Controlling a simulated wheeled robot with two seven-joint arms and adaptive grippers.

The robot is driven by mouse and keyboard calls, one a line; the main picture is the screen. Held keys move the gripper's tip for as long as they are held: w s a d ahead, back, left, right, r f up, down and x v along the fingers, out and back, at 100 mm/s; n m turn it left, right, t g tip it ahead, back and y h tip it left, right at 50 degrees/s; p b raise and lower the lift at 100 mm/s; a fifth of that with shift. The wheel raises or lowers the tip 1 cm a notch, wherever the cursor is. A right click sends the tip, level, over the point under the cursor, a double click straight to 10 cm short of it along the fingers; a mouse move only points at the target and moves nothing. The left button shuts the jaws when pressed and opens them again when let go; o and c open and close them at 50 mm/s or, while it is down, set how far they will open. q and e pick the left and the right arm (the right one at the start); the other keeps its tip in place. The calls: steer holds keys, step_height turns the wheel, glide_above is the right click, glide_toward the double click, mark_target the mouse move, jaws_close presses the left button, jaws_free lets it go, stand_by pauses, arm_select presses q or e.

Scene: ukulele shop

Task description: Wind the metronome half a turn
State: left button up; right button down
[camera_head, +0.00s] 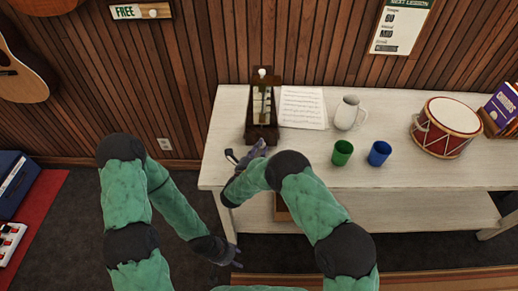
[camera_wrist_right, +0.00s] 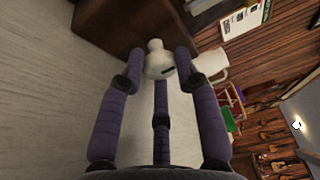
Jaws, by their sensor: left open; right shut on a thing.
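The brown wooden metronome (camera_head: 262,110) stands upright at the left end of the white table. Its base shows as a brown block in the right wrist view (camera_wrist_right: 120,28). A pale winding key (camera_wrist_right: 158,62) sticks out of that block. My right gripper (camera_head: 246,156) is at the metronome's front, its purple fingers shut around the key. In the head view the gripper hides the key. My left gripper (camera_head: 224,252) is open and empty, low beside the table's left front leg, away from the metronome.
A music sheet (camera_head: 302,107), a white jug (camera_head: 346,113), a green cup (camera_head: 342,153), a blue cup (camera_head: 379,153) and a red drum (camera_head: 446,128) stand right of the metronome on the table (camera_head: 400,175). The wood wall is close behind.

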steer(key=shift+m, duration=0.3)
steer(key=m+g+y, duration=0.1)
steer(key=m, duration=0.1)
steer(key=shift+r+m, duration=0.15)
steer(key=shift+m, duration=0.25)
steer(key=shift+d+m+g+y, duration=0.1)
steer(key=shift+m+g+y, duration=0.35)
steer(key=shift+m, duration=0.65)
steer(key=c, duration=0.9)
jaws_free()
steer(key=v, duration=1.2)
steer(key=shift+r, duration=0.1)
